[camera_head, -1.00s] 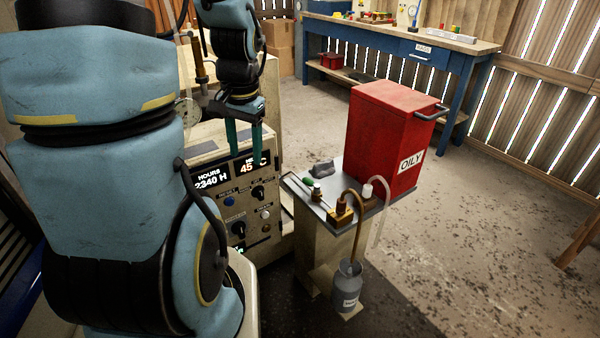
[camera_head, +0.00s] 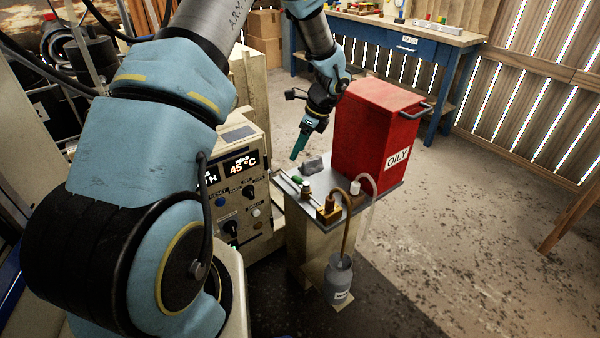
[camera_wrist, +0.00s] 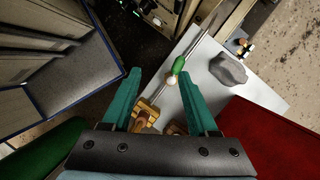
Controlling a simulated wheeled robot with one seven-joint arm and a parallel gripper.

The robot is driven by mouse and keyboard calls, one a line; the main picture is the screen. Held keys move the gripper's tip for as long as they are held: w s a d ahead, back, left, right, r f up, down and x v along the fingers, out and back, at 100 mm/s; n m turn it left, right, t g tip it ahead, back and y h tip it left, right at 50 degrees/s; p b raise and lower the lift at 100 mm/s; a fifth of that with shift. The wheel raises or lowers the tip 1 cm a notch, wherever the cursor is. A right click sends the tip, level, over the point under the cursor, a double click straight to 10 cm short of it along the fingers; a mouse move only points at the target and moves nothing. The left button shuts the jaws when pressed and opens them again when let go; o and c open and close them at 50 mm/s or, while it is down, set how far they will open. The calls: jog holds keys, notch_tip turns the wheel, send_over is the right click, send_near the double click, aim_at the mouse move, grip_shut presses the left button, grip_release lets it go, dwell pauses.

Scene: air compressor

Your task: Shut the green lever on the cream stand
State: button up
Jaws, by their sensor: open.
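The small green lever (camera_head: 296,180) lies on the grey top of the cream stand (camera_head: 308,240), along a thin metal pipe near the left edge. In the wrist view the green lever (camera_wrist: 179,66) shows ahead of the fingertips, beside a pale round knob. My gripper (camera_head: 297,150) is above the back left part of the stand, tilted, with its teal fingers pointing down. In the wrist view its fingers (camera_wrist: 159,75) are apart with nothing held between them. The lever's exact angle to the pipe is hard to tell.
A red OILY bin (camera_head: 375,135) stands close to the right of my gripper. A grey lump (camera_head: 312,165) lies on the stand top. A brass block (camera_head: 329,210) with a hose stands in front, above a grey can (camera_head: 339,280). A control panel (camera_head: 238,195) is left.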

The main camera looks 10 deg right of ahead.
aim_at(300, 181)
jog(key=w+d+f+m, duration=0.1)
jog(key=d+f+m, duration=0.3)
jog(key=d, duration=0.1)
jog(key=shift+t, duration=0.4)
jog(key=p+x, duration=0.1)
jog(key=x, duration=0.4)
jog(key=p+x, duration=0.2)
jog(key=x, duration=0.3)
jog(key=shift+w+a+f, duration=0.15)
jog(key=shift+w+a, duration=0.1)
jog(key=shift+a, duration=0.1)
grip_shut()
